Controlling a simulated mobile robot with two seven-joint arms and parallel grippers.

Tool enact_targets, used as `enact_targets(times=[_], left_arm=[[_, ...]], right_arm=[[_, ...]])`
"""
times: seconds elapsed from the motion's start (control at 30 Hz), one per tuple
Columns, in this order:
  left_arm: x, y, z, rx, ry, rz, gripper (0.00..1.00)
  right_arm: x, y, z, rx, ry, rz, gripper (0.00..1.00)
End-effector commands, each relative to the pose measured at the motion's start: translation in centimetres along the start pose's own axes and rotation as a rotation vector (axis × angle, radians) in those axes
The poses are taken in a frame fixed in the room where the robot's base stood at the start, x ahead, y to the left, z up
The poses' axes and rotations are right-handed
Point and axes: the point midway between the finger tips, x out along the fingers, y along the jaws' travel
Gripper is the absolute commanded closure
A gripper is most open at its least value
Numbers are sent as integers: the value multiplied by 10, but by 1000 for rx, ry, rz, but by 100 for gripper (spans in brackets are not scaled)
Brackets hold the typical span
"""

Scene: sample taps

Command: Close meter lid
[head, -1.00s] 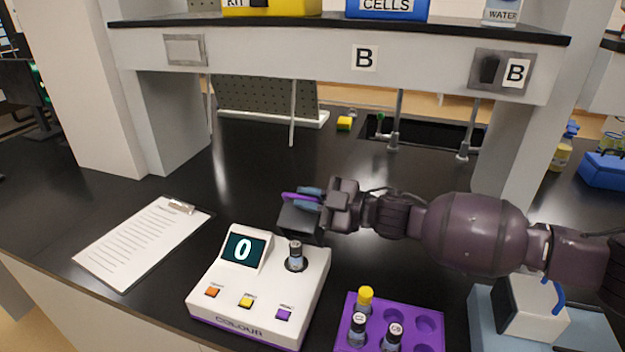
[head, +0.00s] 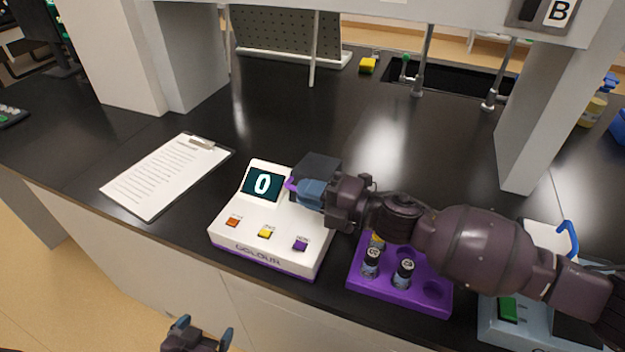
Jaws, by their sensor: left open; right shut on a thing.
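The white meter (head: 222,232) stands on the black bench, its screen (head: 263,184) reading 0. Its dark grey lid (head: 316,166) shows at the back right of the meter and looks raised and tilted; its exact angle is unclear. A purple handle (head: 290,184) sticks out on the lid's near left side. My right gripper (head: 303,190) is shut on the lid's handle, over the right part of the meter. It hides the well and any vial there. My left gripper (head: 204,331) is open and empty at the bottom edge, in front of the bench and away from the meter.
A purple rack (head: 396,295) with several vials stands right of the meter, partly under my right arm. A clipboard (head: 165,177) lies to the left. A blue-grey device (head: 490,318) stands at the right. The bench behind the meter is clear.

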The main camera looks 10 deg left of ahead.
Motion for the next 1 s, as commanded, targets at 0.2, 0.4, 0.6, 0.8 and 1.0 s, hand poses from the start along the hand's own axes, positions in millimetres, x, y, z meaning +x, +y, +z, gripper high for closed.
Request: enact_targets(times=[0.2, 0.4, 0.6, 0.8, 1.0], left_arm=[[1, 0, 5, 0, -6, 0, 6], [2, 0, 4, 0, -3, 0, 6], [3, 0, 2, 1, 2, 1, 6], [4, 1, 0, 2, 5, 2, 6], [4, 1, 0, 2, 6, 2, 6]], right_arm=[[0, -8, -4, -71, -1, 1, 100], [0, -10, -4, -94, -1, 1, 100], [0, -10, -4, -96, -1, 1, 100], [0, -10, -4, -95, -1, 1, 77], [0, -11, -5, -92, 0, 0, 64]])
